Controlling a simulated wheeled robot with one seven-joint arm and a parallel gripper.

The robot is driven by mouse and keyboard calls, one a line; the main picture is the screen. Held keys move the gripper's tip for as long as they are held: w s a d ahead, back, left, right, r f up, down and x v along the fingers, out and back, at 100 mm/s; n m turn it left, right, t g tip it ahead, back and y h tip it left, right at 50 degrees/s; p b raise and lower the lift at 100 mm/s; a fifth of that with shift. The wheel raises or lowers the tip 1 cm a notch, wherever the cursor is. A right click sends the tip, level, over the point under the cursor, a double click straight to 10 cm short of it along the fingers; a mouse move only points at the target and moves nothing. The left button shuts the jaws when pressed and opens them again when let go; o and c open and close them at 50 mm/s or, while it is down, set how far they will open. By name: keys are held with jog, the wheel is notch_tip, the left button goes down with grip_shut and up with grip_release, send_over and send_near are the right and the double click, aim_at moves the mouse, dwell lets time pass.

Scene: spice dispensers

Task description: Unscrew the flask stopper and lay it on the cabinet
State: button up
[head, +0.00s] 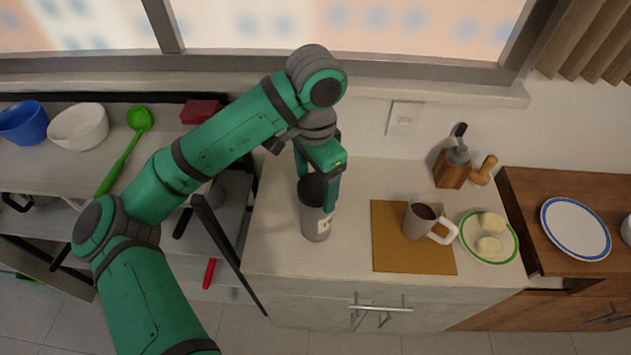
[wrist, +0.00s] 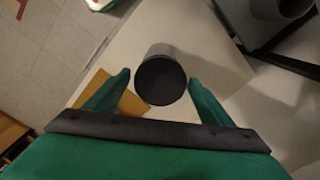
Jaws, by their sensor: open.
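The flask (head: 316,224) is a grey cylinder standing upright on the cabinet top (head: 345,260), with a dark stopper (head: 312,188) on it. In the wrist view the stopper (wrist: 161,80) shows from above as a dark round disc, with a little of the grey flask body behind it. My gripper (head: 314,190) is at the flask's top, pointing down. In the wrist view its fingers (wrist: 158,88) are spread on either side of the stopper, with a small gap visible at the left. Contact on the right is hard to tell. The far side of the flask is hidden.
Right of the flask lie a tan mat (head: 388,255) with a mug (head: 416,222) on it, a green-rimmed plate (head: 505,252) with food, and a wooden block (head: 450,170). A shelf rack (head: 60,170) with bowls stands left. The cabinet top's front strip is bare.

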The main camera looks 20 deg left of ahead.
jog(key=m, duration=0.5)
jog(key=shift+w, duration=0.1)
jog(key=shift+a+m, duration=0.1)
jog(key=shift+m, duration=1.2)
jog(key=m, duration=0.8)
jog(key=c, duration=0.9)
